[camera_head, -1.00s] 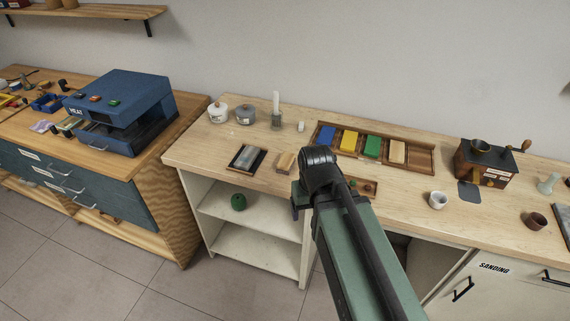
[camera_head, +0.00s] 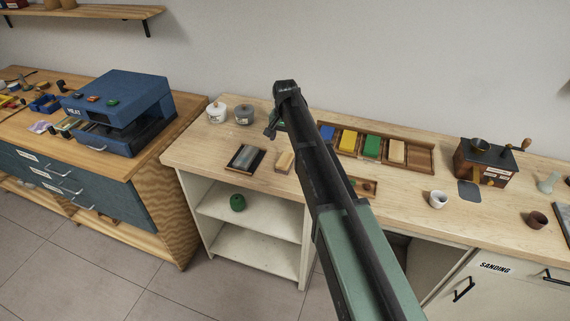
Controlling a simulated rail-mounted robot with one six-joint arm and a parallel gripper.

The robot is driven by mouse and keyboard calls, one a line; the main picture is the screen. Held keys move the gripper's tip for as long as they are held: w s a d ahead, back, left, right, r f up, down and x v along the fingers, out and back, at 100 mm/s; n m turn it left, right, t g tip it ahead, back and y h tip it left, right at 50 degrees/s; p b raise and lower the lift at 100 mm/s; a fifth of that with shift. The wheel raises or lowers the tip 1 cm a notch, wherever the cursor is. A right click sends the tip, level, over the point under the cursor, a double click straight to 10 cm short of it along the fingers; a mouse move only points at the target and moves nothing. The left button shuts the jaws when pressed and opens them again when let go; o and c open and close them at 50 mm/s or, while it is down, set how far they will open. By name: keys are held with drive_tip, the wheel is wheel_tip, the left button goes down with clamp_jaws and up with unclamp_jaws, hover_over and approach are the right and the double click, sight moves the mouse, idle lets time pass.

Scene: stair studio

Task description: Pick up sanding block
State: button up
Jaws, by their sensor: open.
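A small tan block (camera_head: 285,161), which looks like a sanding block, lies on the light wood bench beside a dark-framed tray (camera_head: 246,158). Other blocks stand in a long wooden rack at the back: a blue block (camera_head: 327,133), a yellow block (camera_head: 348,140), a green block (camera_head: 371,145) and a beige block (camera_head: 397,151). I cannot tell for certain which one is named a sanding block. My gripper (camera_head: 270,132) hangs above the back of the bench, left of my arm's wrist, open and apart from the tan block. Its fingers are small and dark here.
A white jar (camera_head: 216,112) and a grey jar (camera_head: 244,115) stand at the back left. My arm crosses the bench and covers part of it. A white cup (camera_head: 438,199), a brown cup (camera_head: 537,220) and a grinder-like box (camera_head: 486,164) stand right. A blue press (camera_head: 120,110) stands left.

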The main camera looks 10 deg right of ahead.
sight(285, 158)
wheel_tip(285, 158, down, 11)
drive_tip(key=b, duration=1)
drive_tip(key=shift+a, duration=0.1)
drive_tip(key=shift+r, duration=0.25)
drive_tip(key=shift+c, duration=0.5)
drive_tip(key=c, duration=1)
wheel_tip(285, 158, up, 20)
drive_tip(key=p, duration=2)
